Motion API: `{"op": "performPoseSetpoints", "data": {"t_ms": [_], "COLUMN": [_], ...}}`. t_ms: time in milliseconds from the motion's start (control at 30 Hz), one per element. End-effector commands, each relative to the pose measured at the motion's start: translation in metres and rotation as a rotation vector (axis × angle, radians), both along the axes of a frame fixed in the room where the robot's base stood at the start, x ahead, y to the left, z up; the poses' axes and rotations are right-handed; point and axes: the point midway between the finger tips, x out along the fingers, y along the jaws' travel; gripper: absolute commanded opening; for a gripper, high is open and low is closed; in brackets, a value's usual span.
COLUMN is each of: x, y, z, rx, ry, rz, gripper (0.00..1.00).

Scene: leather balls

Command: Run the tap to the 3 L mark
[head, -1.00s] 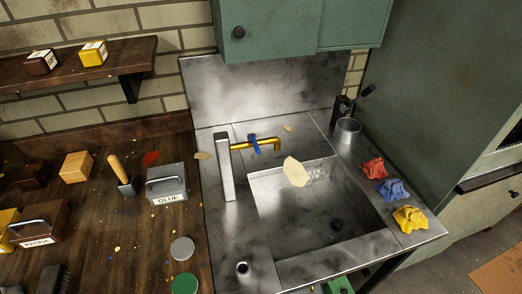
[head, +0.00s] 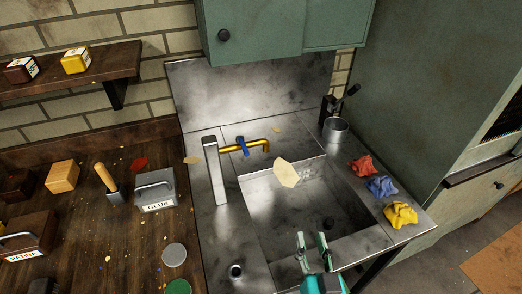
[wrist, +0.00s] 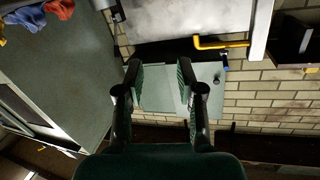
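The brass tap (head: 259,144) with a blue handle (head: 242,146) stands behind the sink, its spout pointing right. I see no water stream. My gripper (head: 312,240) is over the sink's front edge, well short of the tap. In the wrist view my gripper (wrist: 160,75) has its fingers apart with nothing between them.
A beige scrap (head: 286,173) shows at the sink's back edge. A metal cup (head: 335,130) stands back right. Red (head: 362,165), blue (head: 381,186) and yellow (head: 400,214) crumpled cloths lie along the right edge. A grey post (head: 214,170) rises left of the tap.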

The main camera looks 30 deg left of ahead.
Motion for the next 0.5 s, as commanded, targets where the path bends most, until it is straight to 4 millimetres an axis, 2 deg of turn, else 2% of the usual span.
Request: {"op": "performPoseSetpoints", "data": {"t_ms": [33,100,300,500], "x": [0.005,0.008,0.008,0.004], "y": [0.019,0.043,0.101,0.130], "z": [0.016,0.034,0.083,0.110], "rx": [0.012,0.022,0.044,0.050], "ry": [-0.013,-0.019,-0.039,-0.047], "rz": [0.033,0.078,0.192,0.251], "gripper": [0.37,0.37,0.37,0.37]}}
